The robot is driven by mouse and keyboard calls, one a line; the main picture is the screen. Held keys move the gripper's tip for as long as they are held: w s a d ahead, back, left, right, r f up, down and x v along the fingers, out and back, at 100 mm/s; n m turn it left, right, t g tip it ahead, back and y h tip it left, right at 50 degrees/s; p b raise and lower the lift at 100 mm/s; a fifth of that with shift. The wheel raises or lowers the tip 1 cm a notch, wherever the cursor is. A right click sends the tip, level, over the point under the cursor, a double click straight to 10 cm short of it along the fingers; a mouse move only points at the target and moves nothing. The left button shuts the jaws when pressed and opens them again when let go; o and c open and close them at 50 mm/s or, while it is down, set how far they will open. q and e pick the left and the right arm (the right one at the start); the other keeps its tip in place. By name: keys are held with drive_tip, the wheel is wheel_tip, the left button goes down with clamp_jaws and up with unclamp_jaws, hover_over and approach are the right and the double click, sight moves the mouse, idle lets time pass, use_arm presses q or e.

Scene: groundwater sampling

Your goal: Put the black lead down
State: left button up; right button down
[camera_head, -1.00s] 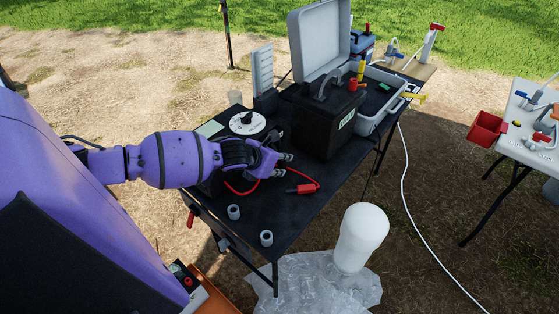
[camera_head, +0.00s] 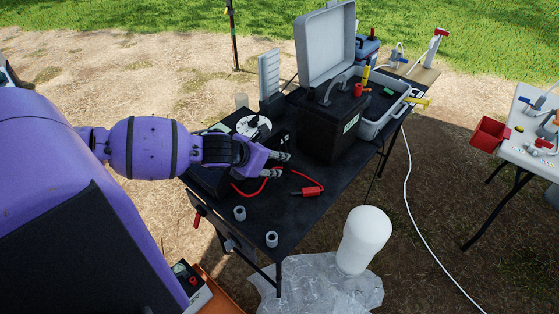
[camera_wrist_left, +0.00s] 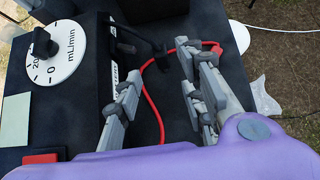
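My left gripper (camera_head: 284,165) is over the black table, beside the pump controller with its white dial (camera_head: 254,127). In the left wrist view its fingers (camera_wrist_left: 158,78) stand wide apart. A dark piece that looks like the black lead's end (camera_wrist_left: 160,56) lies beyond and between the fingertips, apart from them as far as I can tell. Its cable is hard to make out against the dark table. The red lead (camera_wrist_left: 154,108) curves between the fingers, and its red clamp (camera_head: 312,191) lies on the table. My right gripper is not in view.
A black battery (camera_head: 328,132) stands just behind the gripper, near a grey open case (camera_head: 326,45). Two small grey fittings, one at the front edge (camera_head: 272,239), sit on the black table. Bare tabletop (camera_head: 290,215) shows in front of the red clamp.

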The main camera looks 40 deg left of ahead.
use_arm(q)
drive_tip(key=v, duration=0.3)
drive_tip(key=shift+s+r, duration=0.2)
idle(0.3)
